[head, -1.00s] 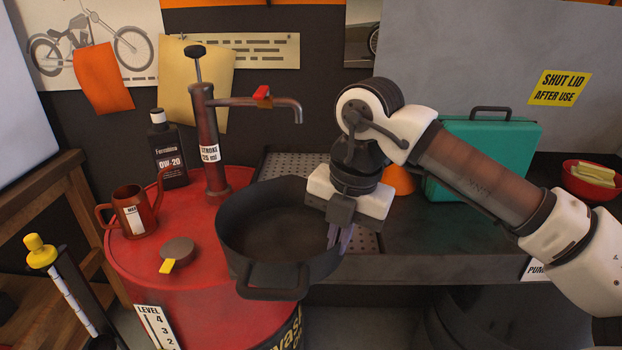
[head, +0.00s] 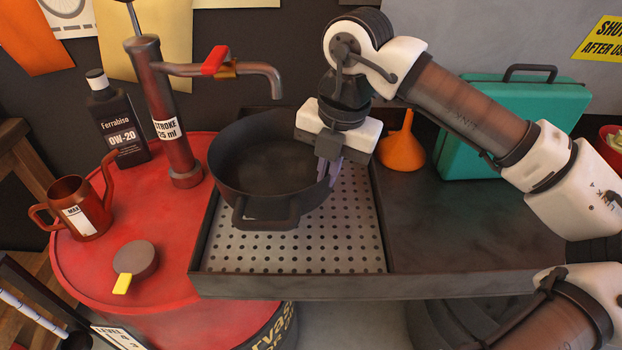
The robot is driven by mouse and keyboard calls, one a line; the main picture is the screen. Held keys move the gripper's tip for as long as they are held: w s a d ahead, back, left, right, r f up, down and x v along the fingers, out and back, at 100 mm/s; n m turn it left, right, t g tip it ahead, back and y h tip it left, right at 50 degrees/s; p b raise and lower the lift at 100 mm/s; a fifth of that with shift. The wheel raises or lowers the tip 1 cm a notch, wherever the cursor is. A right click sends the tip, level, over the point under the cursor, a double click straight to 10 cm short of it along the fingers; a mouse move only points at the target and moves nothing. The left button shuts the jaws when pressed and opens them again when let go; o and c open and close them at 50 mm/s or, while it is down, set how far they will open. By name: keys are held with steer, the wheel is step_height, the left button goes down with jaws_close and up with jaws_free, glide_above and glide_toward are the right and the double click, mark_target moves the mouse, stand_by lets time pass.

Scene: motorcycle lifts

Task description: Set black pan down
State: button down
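The black pan (head: 262,170) is a deep round pan with a loop handle facing me. In the head view it is over the perforated metal tray area (head: 300,250) of the bench, left of centre. My gripper (head: 328,170) is at the pan's right rim, with its fingers pointing down, and is shut on the pan's rim or far-side handle. The fingertips are partly hidden by the pan wall. The pan looks level. I cannot tell whether its base touches the perforated plate.
A red drum (head: 150,250) stands left with a hand pump (head: 160,110), an oil bottle (head: 117,125), a red jug (head: 80,210) and a round cap (head: 135,262). An orange funnel (head: 402,150) and teal case (head: 510,125) stand right. Dark bench top (head: 450,235) between is clear.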

step_height(320, 180, down, 7)
steer(key=shift+s+f+p, duration=0.1)
steer(key=shift+s+p, duration=0.05)
steer(key=shift+p, duration=0.75)
steer(key=shift+f, duration=0.4)
steer(key=shift+f+b, duration=0.25)
steer(key=shift+b, duration=0.05)
steer(key=c, duration=1.6)
jaws_free()
steer(key=shift+r, duration=0.1)
steer(key=shift+c, duration=0.2)
steer(key=shift+r, duration=0.1)
steer(key=shift+r+p, duration=0.2)
steer(key=shift+p, duration=0.3)
step_height(320, 180, up, 12)
steer(key=d+b, duration=0.1)
steer(key=b, duration=0.2)
steer(key=shift+s+d+f+b, duration=0.2)
steer(key=shift+s+d+b, duration=0.05)
steer(key=shift+b, duration=0.1)
